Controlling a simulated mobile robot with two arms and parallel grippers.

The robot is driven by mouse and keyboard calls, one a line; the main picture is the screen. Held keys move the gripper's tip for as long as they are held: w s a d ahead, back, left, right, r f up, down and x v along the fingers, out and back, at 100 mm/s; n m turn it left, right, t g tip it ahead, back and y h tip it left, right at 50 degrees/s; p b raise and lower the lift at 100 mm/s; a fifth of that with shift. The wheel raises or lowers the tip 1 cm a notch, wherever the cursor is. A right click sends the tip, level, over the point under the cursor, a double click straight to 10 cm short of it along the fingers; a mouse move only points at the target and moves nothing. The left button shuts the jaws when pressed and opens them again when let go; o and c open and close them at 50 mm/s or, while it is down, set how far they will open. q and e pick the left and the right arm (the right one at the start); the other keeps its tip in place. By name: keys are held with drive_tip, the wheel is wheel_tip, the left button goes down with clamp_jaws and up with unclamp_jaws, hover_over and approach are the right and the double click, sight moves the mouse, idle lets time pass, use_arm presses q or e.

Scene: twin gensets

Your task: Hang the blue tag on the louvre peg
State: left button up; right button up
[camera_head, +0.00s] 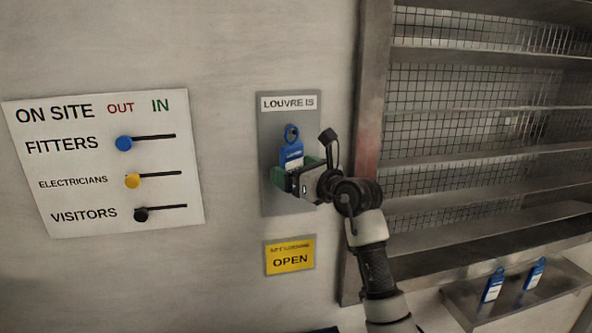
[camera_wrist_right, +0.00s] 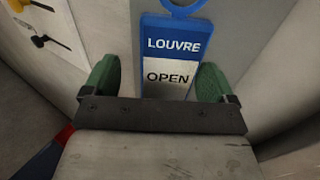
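The blue tag (camera_head: 291,156) is upright against the grey louvre panel (camera_head: 270,118), its ring at the top, where the peg (camera_head: 291,134) seems to pass through it. In the right wrist view the tag (camera_wrist_right: 172,48) reads LOUVRE and OPEN. My right gripper (camera_head: 298,172) is at the tag's lower part. Its green fingers (camera_wrist_right: 158,80) stand apart on either side of the tag, with a visible gap at the left finger. The tag's lower end is hidden behind the gripper's edge. My left gripper is not in view.
A yellow OPEN sign (camera_head: 290,257) is below the panel. A white ON SITE board (camera_head: 100,165) with sliders is at the left. Two more blue tags (camera_head: 493,285) (camera_head: 535,273) rest on a small ledge (camera_head: 470,303) at lower right. Metal shelving (camera_head: 470,155) stands right of my arm.

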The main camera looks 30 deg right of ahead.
drive_tip(key=shift+d+r, duration=0.2)
drive_tip(key=shift+d, duration=0.15)
drive_tip(key=b+v, duration=0.4)
drive_tip(key=v, duration=0.6)
drive_tip(key=shift+s, duration=0.4)
